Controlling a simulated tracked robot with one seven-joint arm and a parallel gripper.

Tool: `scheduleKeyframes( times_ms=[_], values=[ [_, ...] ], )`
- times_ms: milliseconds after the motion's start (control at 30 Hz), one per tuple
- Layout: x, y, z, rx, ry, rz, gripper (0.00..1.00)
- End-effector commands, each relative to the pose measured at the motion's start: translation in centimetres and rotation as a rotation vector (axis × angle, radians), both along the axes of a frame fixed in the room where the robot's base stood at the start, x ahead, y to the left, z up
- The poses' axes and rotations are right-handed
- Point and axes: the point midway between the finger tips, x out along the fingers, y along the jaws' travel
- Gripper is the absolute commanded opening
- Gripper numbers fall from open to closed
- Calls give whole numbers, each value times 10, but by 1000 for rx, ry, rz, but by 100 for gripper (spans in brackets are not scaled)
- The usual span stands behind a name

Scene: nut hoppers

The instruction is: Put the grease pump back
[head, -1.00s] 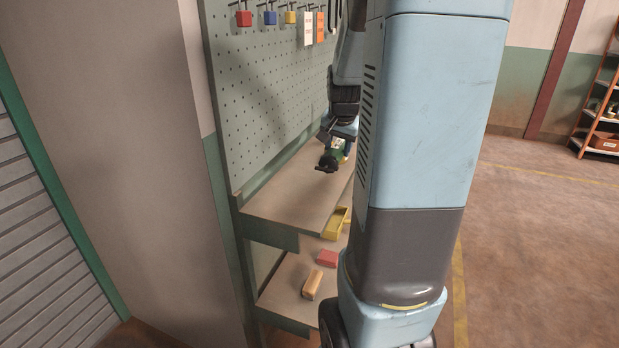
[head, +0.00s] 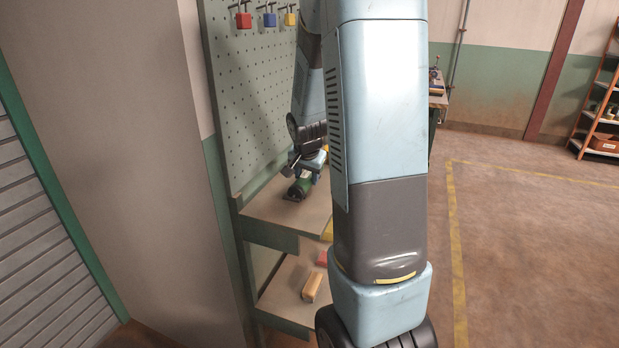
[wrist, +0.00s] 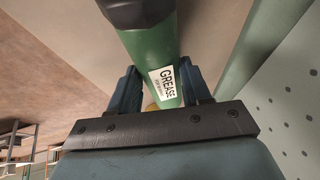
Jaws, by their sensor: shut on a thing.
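The grease pump is a green cylinder with a black end and a white label reading GREASE. It fills the top middle of the wrist view (wrist: 150,55), between the two fingers of my gripper (wrist: 162,88). My gripper is shut on it. In the head view the grease pump (head: 299,189) shows small and dark green, held at my gripper (head: 308,176) over the upper shelf (head: 285,220) of the pegboard station. Whether it touches the shelf I cannot tell.
The pegboard (head: 250,110) rises behind the shelf, with a red padlock (head: 243,19), a blue padlock (head: 269,18) and a yellow padlock (head: 290,17) hanging near its top. The lower shelf (head: 285,300) carries an orange block (head: 312,287) and a red one (head: 322,258). My arm hides the right part of the station.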

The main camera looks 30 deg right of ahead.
Motion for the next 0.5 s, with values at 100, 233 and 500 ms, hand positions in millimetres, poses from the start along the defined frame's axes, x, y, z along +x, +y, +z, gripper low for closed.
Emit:
scheduleKeyframes(
  times_ms=[100, 233, 500],
  values=[
    [0, 0, -10, 0, 0, 0, 0],
    [0, 0, -10, -1, -2, 0, 0],
    [0, 0, -11, 0, 0, 0, 63]
  ],
)
